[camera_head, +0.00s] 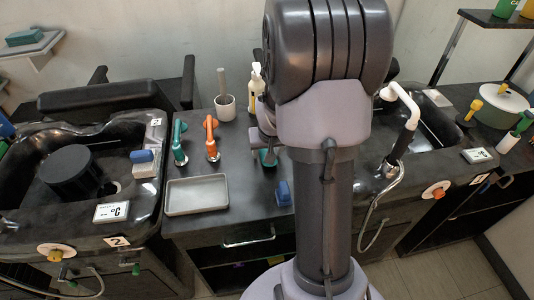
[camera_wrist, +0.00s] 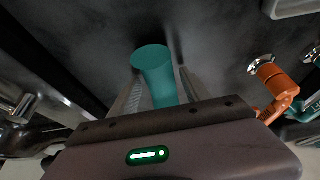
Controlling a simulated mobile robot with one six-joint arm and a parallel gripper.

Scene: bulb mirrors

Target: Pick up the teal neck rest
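A teal piece with a rounded top, which looks like the neck rest (camera_wrist: 152,62), stands between the two fingers of my gripper (camera_wrist: 160,85) in the wrist view. The fingers are apart, one on each side of it. A narrow dark gap shows at the right finger; whether the left finger touches it is unclear. In the head view my gripper (camera_head: 266,135) points down over the counter, partly hidden by my arm. A bit of the teal neck rest (camera_head: 267,157) shows below it.
An orange tap (camera_head: 211,138) and a teal-green tap (camera_head: 179,142) stand left of my gripper. Black basins lie left (camera_head: 120,160) and right.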

